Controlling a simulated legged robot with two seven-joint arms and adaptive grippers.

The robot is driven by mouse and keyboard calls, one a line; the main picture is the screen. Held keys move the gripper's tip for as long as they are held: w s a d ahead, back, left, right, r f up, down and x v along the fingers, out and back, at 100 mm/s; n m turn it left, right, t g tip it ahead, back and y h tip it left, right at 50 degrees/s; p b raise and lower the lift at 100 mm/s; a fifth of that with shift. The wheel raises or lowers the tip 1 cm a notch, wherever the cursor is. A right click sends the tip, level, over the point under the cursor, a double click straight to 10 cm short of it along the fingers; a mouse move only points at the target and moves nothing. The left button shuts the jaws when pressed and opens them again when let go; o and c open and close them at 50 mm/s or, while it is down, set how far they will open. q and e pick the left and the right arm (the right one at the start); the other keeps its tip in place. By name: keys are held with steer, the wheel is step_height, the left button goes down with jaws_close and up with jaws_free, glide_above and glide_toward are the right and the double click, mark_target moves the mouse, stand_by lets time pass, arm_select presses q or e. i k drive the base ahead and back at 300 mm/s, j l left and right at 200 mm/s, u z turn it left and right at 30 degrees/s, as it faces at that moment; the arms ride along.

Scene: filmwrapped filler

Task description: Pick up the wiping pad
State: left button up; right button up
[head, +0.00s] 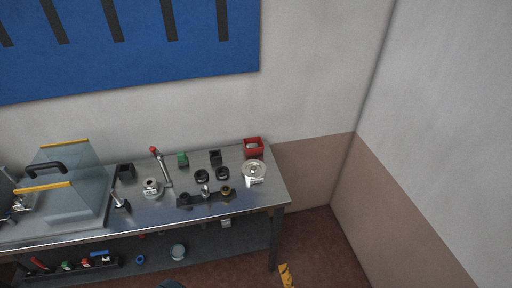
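I cannot clearly make out the wiping pad at this distance. A small green block-like item (183,159) stands near the back of the metal workbench (232,165). A red bin (253,153) at the bench's back right corner holds something pale, too small to identify. Neither of my grippers can be made out in the head view.
A clear-sided box with yellow edges and a black handle (46,169) stands at the bench's left. A red-tipped lever (160,166), small black cups and fittings occupy its middle. A lower shelf (215,244) holds more items. Floor (320,250) right of the bench is mostly clear.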

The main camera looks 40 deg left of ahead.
mark_target(182, 159)
steer(key=u, duration=2.05)
